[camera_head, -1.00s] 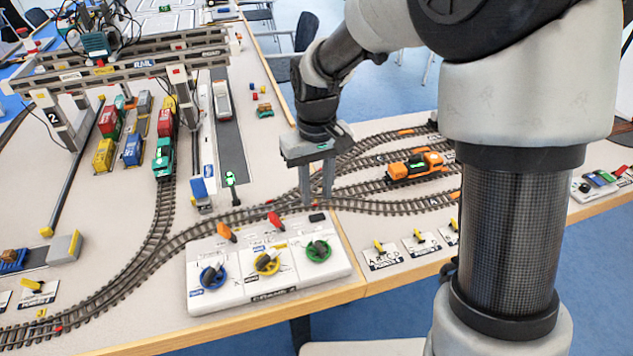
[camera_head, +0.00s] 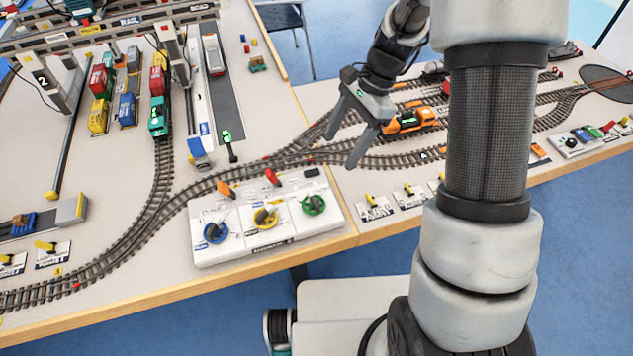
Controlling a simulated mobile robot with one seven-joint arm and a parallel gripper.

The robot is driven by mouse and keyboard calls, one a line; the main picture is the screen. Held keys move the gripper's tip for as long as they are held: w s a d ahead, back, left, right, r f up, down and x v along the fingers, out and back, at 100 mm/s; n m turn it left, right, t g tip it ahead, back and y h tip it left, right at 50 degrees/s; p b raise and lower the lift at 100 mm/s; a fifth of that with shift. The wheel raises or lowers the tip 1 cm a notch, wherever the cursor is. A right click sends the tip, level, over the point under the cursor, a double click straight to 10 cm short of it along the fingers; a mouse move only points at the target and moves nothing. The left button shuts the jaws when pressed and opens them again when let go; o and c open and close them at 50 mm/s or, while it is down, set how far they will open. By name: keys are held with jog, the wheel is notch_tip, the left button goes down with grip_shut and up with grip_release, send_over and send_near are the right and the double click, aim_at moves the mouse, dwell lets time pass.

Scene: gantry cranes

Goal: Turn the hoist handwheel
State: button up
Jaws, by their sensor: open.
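A white control box (camera_head: 240,247) sits at the table's front edge. It carries three handwheels in a row: blue (camera_head: 205,237), yellow (camera_head: 260,222) and green (camera_head: 314,211). Each has a dark grip. The labels are too small to tell which is the hoist one. An orange lever (camera_head: 226,187) and a red lever (camera_head: 272,177) stand along the box's back edge. My gripper (camera_head: 341,150) is open with nothing between its fingers. It is over the tracks, behind and right of the green handwheel, and appears apart from the box.
Model tracks (camera_head: 160,215) curve behind the box. An orange locomotive (camera_head: 408,121) stands right of my gripper. The gantry crane (camera_head: 110,32) and coloured containers (camera_head: 100,95) are at the back left. Small yellow-levered switches (camera_head: 372,203) line the front edge right of the box.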

aim_at(314, 198)
jog(key=b+x, duration=0.1)
jog(key=x, duration=1.6)
jog(key=shift+w+a+f, duration=0.1)
jog(key=shift+a+f, duration=0.05)
jog(key=shift+f, duration=0.05)
jog(key=c, duration=1.1)
jog(key=shift+o, duration=0.2)
